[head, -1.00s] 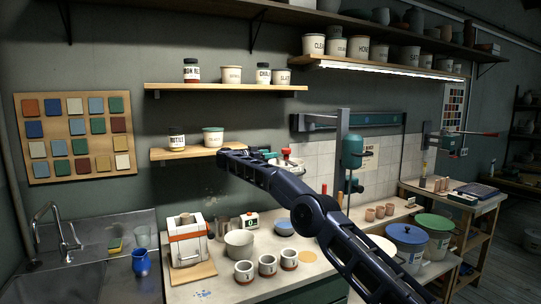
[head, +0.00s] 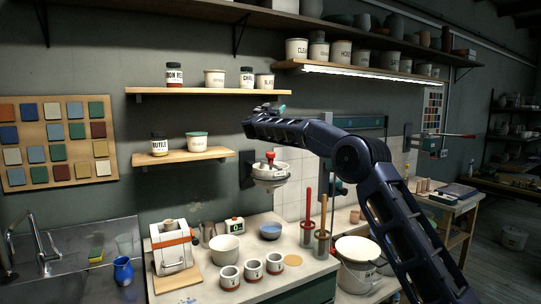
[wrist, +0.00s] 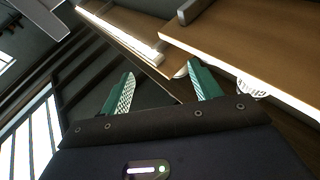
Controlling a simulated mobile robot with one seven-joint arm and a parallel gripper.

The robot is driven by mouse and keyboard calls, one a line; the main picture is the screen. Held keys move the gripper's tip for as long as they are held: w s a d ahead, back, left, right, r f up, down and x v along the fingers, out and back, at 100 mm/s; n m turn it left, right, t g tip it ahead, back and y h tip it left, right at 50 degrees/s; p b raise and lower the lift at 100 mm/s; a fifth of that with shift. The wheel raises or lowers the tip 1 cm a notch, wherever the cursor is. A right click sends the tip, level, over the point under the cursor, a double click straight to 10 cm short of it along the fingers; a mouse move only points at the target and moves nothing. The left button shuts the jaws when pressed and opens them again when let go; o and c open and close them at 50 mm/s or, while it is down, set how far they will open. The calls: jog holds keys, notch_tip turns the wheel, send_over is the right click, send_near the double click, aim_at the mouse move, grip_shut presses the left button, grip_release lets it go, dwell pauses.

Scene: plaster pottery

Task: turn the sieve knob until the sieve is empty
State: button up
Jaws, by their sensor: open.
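A white round sieve (head: 270,176) is fixed to the wall above the worktop, below my forearm. A red knob (head: 270,156) stands on its top. Whether anything lies inside the sieve cannot be seen. My gripper's two green fingers are spread apart and empty in the wrist view (wrist: 161,76). In the head view, my gripper is mostly hidden behind the arm's end, with a bit of green showing near the upper shelf, well above the knob and apart from it.
A blue bowl (head: 270,231) stands on the worktop (head: 215,276) below the sieve. A white bowl (head: 225,248) and several small cups are near it. A shelf with jars (head: 215,90) is close to my arm.

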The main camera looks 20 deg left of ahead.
jog(key=s+d+r+n+y, duration=0.2)
jog(key=d+r+n+y, duration=0.4)
jog(key=d+r+y, duration=0.25)
jog(key=s+d+f+n+g+y, duration=0.1)
jog(key=s+d+n+g+y, duration=0.15)
jog(key=d, duration=0.35)
jog(key=s+d+f+n+g+y, duration=0.1)
jog(key=s+d+f, duration=0.1)
jog(key=s+d, duration=0.35)
jog(key=s+d+f+m+g+h, duration=0.45)
jog(key=s+d+f+g, duration=0.75)
jog(key=s+d+f, duration=2)
jog(key=n+g+y, duration=0.3)
jog(key=n+y, duration=0.7)
jog(key=n, duration=0.3)
send_near(272, 153)
jog(key=x, duration=1.1)
jog(key=shift+w, duration=0.35)
